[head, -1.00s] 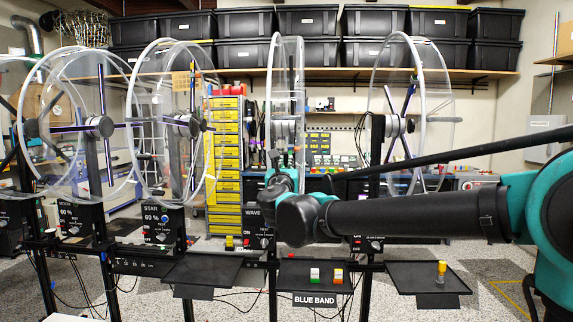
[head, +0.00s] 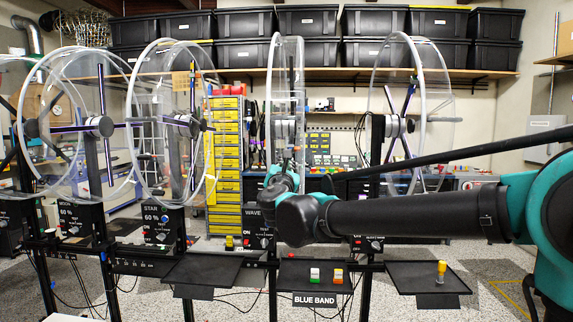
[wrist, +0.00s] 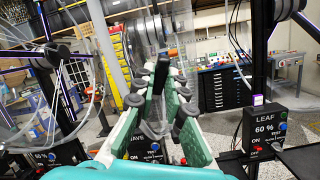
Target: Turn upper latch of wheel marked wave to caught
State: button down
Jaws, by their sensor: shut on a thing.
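The wheel marked WAVE (head: 273,90) is a clear acrylic drum seen nearly edge-on at the middle of the head view. Its black WAVE control box (head: 256,222) sits below, partly hidden by my arm. The box also shows low in the wrist view (wrist: 153,143), behind the fingers. My gripper (wrist: 165,78) has green and white fingers with dark pads, shut around a small dark upright piece (wrist: 157,84). It looks like a latch handle, but whether it is the upper latch, and its setting, I cannot tell. In the head view my gripper (head: 282,174) is in front of the wheel, mostly hidden by the wrist.
The STAR wheel (head: 141,100) stands left and another clear wheel (head: 425,90) right. The LEAF box (wrist: 263,125) is at right in the wrist view. Black trays, one signed BLUE BAND (head: 314,300), hold small coloured pieces in front. The floor at lower right is open.

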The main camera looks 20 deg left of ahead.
jog(key=m, duration=0.4)
jog(key=shift+m, duration=2.4)
jog(key=m, duration=0.4)
jog(key=c, duration=1.4)
grip_release()
jog(key=shift+c, duration=0.2)
jog(key=shift+s, duration=0.15)
